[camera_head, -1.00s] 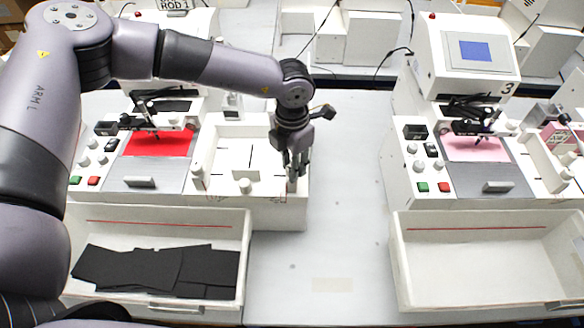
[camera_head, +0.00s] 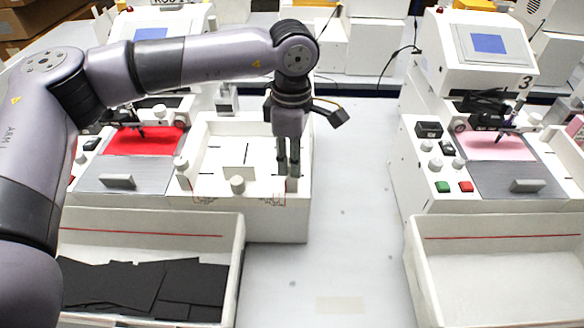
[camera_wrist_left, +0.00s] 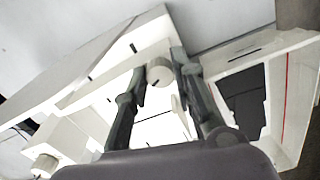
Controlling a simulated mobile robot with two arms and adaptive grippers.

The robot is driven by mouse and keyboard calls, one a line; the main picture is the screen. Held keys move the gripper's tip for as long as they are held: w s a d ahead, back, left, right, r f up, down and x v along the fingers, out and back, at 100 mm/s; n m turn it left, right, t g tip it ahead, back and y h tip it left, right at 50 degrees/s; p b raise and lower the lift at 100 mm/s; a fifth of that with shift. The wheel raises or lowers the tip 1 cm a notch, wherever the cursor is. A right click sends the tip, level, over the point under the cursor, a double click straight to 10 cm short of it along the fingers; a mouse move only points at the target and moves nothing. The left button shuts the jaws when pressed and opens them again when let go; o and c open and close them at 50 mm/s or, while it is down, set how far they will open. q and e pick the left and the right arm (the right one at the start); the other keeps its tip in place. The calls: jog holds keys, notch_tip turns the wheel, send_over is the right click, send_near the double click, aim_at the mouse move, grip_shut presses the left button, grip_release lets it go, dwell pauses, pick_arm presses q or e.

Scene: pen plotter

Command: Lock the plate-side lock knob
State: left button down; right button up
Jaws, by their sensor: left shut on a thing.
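The left plotter's white plate box (camera_head: 298,215) stands to the right of its red sheet. A pale lock knob (camera_head: 292,184) sits at the box's front right corner, mostly hidden by my left gripper (camera_head: 288,172). In the left wrist view the round white knob (camera_wrist_left: 160,76) with a short dark mark lies between the two dark fingertips of my left gripper (camera_wrist_left: 159,66), which is shut on it. My right gripper is not in view.
Other knobs (camera_head: 237,185) (camera_head: 181,165) stand along the box's front and left. An open bin (camera_head: 237,225) with black sheets is in front. A second plotter (camera_head: 410,180) and an empty bin (camera_head: 500,240) are right; the table between is clear.

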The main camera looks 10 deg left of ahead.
pick_arm(q)
jog(key=m+b, duration=0.2)
jog(key=shift+f+m, duration=0.1)
jog(key=shift+m, duration=0.2)
jog(key=shift+m+b, duration=0.75)
jog(key=shift+m, duration=0.45)
jog(key=shift+r, duration=0.2)
jog(key=c, duration=1.3)
grip_release()
jog(key=shift+c, duration=0.2)
notch_tip(320, 180, up, 12)
